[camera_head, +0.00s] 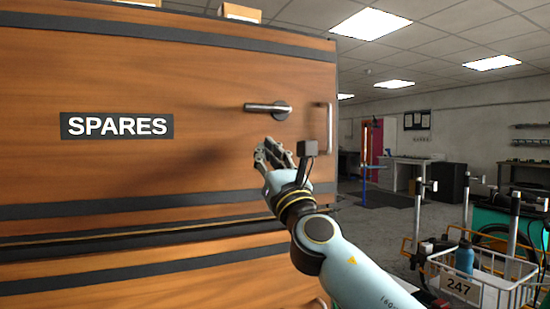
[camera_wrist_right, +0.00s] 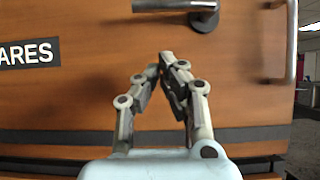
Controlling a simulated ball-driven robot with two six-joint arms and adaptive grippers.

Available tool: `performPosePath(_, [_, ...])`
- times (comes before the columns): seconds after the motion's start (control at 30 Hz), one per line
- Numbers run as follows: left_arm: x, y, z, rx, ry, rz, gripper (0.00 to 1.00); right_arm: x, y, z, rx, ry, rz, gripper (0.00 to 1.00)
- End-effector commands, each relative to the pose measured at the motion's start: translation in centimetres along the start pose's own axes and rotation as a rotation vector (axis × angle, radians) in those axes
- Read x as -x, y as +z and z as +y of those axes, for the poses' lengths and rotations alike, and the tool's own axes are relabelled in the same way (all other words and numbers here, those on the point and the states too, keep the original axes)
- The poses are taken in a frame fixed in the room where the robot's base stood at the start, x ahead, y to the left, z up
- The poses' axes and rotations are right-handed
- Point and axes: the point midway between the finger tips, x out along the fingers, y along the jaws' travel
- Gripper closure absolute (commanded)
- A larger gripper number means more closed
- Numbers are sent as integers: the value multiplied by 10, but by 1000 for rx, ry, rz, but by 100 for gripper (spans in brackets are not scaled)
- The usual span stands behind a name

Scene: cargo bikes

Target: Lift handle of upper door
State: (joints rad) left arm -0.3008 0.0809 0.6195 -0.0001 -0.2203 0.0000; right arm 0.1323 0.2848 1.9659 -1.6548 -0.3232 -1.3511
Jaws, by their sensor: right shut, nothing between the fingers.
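The upper door (camera_head: 200,75) is a wooden panel with black bands and a SPARES label (camera_head: 118,125). Its dark metal lever handle (camera_head: 268,107) lies level, with its pivot at the right end. In the right wrist view the lever (camera_wrist_right: 165,5) is at the top edge, partly cut off. My right gripper (camera_head: 266,146) is shut and empty, just below the lever and apart from it. Its fingertips (camera_wrist_right: 160,62) meet in front of the door in the wrist view. My left gripper is not in view.
A vertical pull bar (camera_head: 328,128) stands right of the lever, and shows in the wrist view too (camera_wrist_right: 291,42). A lower wooden door (camera_head: 150,285) is below. At right are a white basket marked 247 (camera_head: 485,290) with a blue bottle (camera_head: 464,258), and open floor (camera_head: 375,225).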

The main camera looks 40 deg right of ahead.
Motion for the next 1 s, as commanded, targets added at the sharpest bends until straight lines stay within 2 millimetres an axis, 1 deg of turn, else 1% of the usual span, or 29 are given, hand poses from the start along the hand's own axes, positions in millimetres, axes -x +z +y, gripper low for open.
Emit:
performPosePath(0.03, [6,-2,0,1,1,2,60,-13,3,0,0,-2,-2,100])
performPosePath(0.1, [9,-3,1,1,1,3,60,-26,3,0,-1,-1,-1,100])
performPosePath(0.2, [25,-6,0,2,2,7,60,-38,18,0,-1,1,-2,100])
performPosePath(0.3, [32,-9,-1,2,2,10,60,-44,25,0,-1,1,0,100])
performPosePath(0.47, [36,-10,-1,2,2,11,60,-49,28,0,0,1,1,100])
performPosePath(1.0, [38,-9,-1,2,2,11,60,-50,30,1,-21,-13,1,100])
